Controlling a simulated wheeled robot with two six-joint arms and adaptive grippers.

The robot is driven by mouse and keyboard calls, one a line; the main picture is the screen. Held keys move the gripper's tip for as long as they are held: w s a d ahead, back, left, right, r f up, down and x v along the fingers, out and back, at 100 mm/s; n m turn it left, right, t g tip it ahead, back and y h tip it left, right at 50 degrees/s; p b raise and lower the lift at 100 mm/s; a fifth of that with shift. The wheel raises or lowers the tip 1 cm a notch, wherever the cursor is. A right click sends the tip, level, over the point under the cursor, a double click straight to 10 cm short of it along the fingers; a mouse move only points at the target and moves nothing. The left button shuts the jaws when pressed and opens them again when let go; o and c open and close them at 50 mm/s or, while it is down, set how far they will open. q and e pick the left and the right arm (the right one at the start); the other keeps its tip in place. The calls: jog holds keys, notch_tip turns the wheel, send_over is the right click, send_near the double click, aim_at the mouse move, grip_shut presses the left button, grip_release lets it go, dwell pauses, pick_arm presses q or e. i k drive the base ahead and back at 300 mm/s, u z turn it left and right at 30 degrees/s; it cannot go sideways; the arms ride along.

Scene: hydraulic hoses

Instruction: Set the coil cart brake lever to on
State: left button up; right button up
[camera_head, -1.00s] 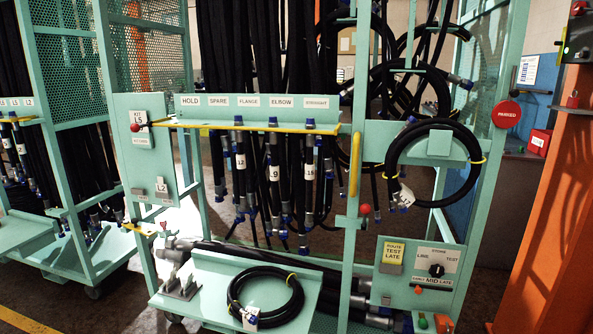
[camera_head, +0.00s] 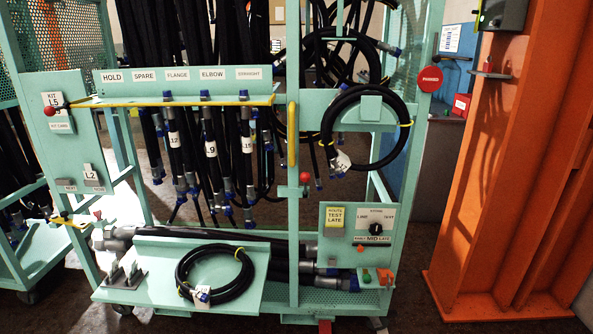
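The coil cart (camera_head: 200,88) is a teal frame that fills the middle of the head view. A red round sign (camera_head: 430,78) reading PARKED sits at its upper right. A red-knobbed lever (camera_head: 305,178) is on the front post, below a yellow handle (camera_head: 292,134). A red block (camera_head: 325,326) shows at the bottom edge below the lower deck, partly cut off. No label marks any of these as the brake lever, so I cannot tell which it is or its setting. Neither of my grippers shows.
A control panel (camera_head: 352,241) with a black dial is at the cart's lower right. A coiled hose (camera_head: 215,292) lies on the lower tray; another coil (camera_head: 328,140) hangs at upper right. An orange column (camera_head: 520,180) stands at right. Dark floor (camera_head: 412,290) shows between cart and column.

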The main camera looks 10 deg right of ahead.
aim_at(305, 177)
jog(key=z, duration=0.05)
jog(key=k, duration=0.65)
jog(key=u, duration=0.55)
jog(key=i, duration=1.85)
jog(key=z, duration=0.35)
